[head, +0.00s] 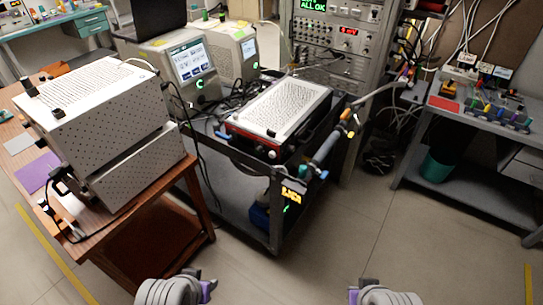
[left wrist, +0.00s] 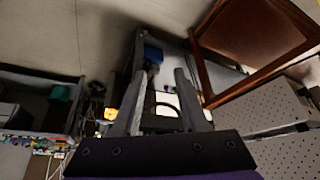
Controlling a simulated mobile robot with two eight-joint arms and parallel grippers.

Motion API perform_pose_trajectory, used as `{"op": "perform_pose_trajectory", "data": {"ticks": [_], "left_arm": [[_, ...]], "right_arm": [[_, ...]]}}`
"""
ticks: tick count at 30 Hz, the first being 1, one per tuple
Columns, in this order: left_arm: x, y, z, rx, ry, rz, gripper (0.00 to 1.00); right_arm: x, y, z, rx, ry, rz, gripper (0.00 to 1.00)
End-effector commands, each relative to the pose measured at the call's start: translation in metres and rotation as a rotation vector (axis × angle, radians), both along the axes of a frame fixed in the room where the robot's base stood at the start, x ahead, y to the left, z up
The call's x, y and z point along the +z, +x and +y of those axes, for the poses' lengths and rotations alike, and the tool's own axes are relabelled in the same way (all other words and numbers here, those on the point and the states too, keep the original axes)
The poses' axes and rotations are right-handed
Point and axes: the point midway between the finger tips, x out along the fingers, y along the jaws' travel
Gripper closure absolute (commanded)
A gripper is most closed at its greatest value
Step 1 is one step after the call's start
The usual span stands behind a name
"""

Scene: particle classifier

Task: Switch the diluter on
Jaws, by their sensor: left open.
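No label for the diluter is readable, so I cannot tell which device it is. A low device with a white perforated top and a red and black body (head: 277,112) lies on the dark cart; small knobs show on its front. Two pale instruments with lit screens, the nearer one (head: 187,62) and the farther one (head: 243,48), stand behind it. My left gripper (head: 205,284) is low in the head view, well apart from the cart; in the left wrist view its fingers (left wrist: 160,85) are spread and empty. My right gripper (head: 354,294) is at the bottom edge, its fingers mostly hidden.
A large perforated metal box (head: 120,115) stands on a wooden table (head: 130,210) at left. A rack of electronics (head: 337,45) is behind the cart (head: 274,215). A grey bench (head: 470,120) stands at right. Cables hang around the cart. The floor in front is clear.

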Motion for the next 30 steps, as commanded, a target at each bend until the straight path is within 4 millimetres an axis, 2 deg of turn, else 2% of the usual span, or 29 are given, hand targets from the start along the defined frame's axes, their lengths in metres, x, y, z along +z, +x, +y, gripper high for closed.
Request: {"op": "perform_pose_trajectory", "data": {"ticks": [1,6,7,30], "left_arm": [[0.0,0.0,0.0,0.0,0.0,0.0,0.68],[0.0,0.0,0.0,0.0,0.0,0.0,0.99],[0.0,0.0,0.0,0.0,0.0,0.0,1.0],[0.0,0.0,0.0,0.0,0.0,0.0,1.0]], "right_arm": [[0.0,0.0,0.0,0.0,0.0,0.0,1.0],[0.0,0.0,0.0,0.0,0.0,0.0,1.0],[0.0,0.0,0.0,0.0,0.0,0.0,1.0],[0.0,0.0,0.0,0.0,0.0,0.0,1.0]]}}
